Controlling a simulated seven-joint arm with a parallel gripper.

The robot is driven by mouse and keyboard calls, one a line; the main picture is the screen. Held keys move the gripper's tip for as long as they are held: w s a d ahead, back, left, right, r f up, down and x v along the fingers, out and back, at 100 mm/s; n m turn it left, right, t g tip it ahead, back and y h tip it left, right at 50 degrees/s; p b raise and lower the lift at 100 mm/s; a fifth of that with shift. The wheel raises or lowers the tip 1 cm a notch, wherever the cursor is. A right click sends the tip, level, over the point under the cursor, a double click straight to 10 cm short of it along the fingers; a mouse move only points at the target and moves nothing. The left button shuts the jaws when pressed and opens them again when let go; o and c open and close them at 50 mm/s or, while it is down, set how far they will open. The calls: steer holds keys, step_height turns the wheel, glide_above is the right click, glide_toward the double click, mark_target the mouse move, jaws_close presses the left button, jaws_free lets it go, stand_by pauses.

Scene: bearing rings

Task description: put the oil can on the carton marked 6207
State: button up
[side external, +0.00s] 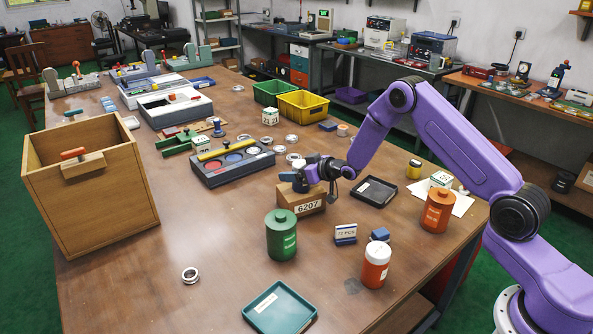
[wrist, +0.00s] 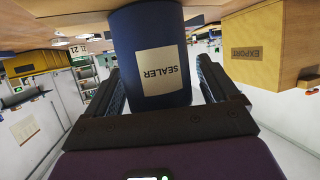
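A brown carton marked 6207 (side external: 305,203) stands mid-table. My gripper (side external: 308,172) is low, just behind and above the carton in the side view. In the wrist view a dark blue can labelled SEALER (wrist: 150,35) is between the two fingers of my gripper (wrist: 160,85). Whether both fingers press on it cannot be made out. A green can (side external: 281,238) stands in front of the carton, and an orange can (side external: 436,210) to the right. Their labels are too small to read, so I cannot tell which is the oil can.
An orange jar with a white lid (side external: 375,268) and a teal tray (side external: 280,310) are at the front. A black tray (side external: 374,191) lies right of the carton. A wooden box (side external: 90,185) stands at left. Table around the ring (side external: 190,275) is clear.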

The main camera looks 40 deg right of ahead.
steer(key=shift+s+r, duration=0.3)
steer(key=shift+s, duration=0.05)
steer(key=v, duration=1.1)
steer(key=s+a+r+n+g, duration=0.3)
steer(key=s+a+g, duration=0.1)
steer(key=s+a, duration=0.4)
steer(key=s+a+r+n+g, duration=0.25)
steer(key=s+a, duration=0.35)
steer(key=s, duration=0.4)
steer(key=s+d+r+n+g+h, duration=0.1)
steer(key=s+d+r+n+g, duration=0.1)
steer(key=s, duration=1)
steer(key=s+d+r+n+g+h, duration=0.2)
steer(key=s+d+g, duration=0.1)
steer(key=s, duration=0.9)
steer(key=shift+s+d+g, duration=0.2)
steer(key=shift+g, duration=0.55)
